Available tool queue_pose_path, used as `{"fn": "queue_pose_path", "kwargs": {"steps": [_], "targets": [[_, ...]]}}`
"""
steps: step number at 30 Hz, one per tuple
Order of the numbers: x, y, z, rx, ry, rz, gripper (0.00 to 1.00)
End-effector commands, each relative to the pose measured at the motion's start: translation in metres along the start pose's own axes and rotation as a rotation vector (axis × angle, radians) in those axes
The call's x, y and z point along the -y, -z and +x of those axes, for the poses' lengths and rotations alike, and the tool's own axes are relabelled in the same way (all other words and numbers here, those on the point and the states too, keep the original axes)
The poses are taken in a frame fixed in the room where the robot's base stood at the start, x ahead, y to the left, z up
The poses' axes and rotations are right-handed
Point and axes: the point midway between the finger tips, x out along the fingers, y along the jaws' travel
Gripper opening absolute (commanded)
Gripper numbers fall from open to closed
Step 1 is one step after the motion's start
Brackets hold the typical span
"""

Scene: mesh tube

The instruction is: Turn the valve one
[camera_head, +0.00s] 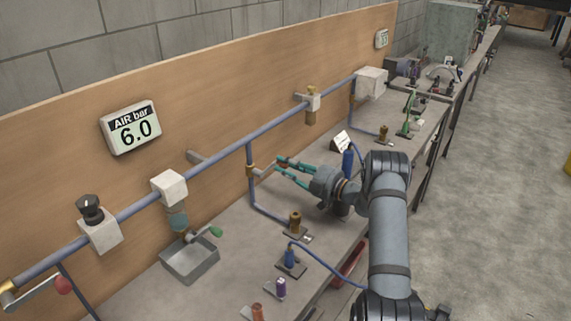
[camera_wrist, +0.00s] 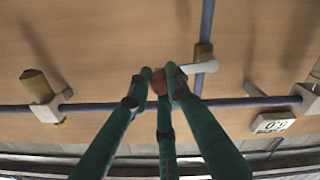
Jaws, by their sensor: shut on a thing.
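A brass valve (camera_head: 251,170) sits on the vertical blue pipe that drops from the long rail. Its pale lever (camera_head: 265,172) sticks out toward my gripper (camera_head: 281,166). In the wrist view the brass valve body (camera_wrist: 203,50) is right of the fingertips, and its pale lever (camera_wrist: 203,67) runs left to them. My gripper's green fingers (camera_wrist: 160,80) are closed around the lever's end, where a brownish tip shows between them. The fingers hide part of that tip. I cannot read a number on this valve.
The blue rail (camera_head: 220,144) runs along the wooden board above the bench. A display (camera_head: 131,128) reads AIR bar 6.0. A red-handled crank (camera_head: 62,284) is at far left.

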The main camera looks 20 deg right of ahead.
Motion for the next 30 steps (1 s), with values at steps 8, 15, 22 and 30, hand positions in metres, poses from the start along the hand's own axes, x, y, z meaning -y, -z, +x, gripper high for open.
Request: {"fn": "queue_pose_path", "kwargs": {"steps": [8, 15, 22, 30], "targets": [[0.006, -0.0061, -0.0001, 0.0, 0.003, 0.124, 0.0], [0.0069, -0.0068, -0.0001, 0.0, 0.003, 0.127, 0.0], [0.0066, -0.0069, -0.0001, 0.0, 0.002, 0.126, 0.31], [0.0061, -0.0068, -0.0002, 0.0, 0.001, 0.125, 0.38]]}}
